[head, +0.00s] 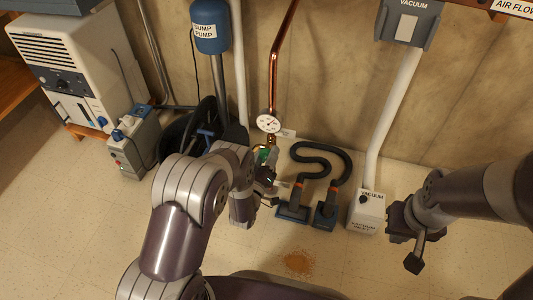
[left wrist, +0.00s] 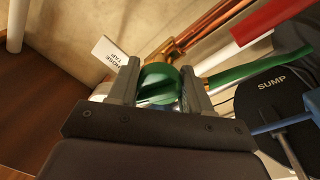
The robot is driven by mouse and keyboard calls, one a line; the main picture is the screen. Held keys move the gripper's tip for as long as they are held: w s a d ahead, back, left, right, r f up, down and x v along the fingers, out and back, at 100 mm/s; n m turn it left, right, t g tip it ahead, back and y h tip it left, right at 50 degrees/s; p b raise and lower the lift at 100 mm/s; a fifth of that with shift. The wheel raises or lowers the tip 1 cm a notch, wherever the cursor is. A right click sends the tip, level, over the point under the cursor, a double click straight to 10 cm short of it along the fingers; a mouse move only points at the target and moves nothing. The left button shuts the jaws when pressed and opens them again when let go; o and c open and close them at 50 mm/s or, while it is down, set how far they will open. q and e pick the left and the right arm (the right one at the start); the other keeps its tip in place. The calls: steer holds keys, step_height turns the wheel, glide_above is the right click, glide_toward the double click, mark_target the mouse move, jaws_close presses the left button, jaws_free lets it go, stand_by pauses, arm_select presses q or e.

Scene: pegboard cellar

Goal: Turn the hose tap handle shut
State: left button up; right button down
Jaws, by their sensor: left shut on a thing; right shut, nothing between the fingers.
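The hose tap's round green handle (left wrist: 158,84) sits between the two fingers of my left gripper (left wrist: 159,70) in the left wrist view. The fingers are shut on it, one on each side. In the head view a little of the green (head: 262,155) shows below the pressure gauge, and my left gripper (head: 266,172) partly covers the tap. A white tag reading HOSE TAP (left wrist: 111,54) is on the wall beside it. The tap's body is mostly hidden. My right gripper (head: 412,245) is shut and empty, above the floor at the right.
A copper pipe (head: 274,70) with a gauge (head: 268,123) runs down the wall above the tap. Vacuum floor heads (head: 293,211) and a white vacuum inlet box (head: 367,212) stand right of the tap.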

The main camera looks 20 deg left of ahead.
arm_select(q)
steer(key=shift+n+y+p, duration=0.4)
steer(key=shift+n, duration=2.1)
steer(key=o, duration=1)
steer(key=shift+r, duration=0.1)
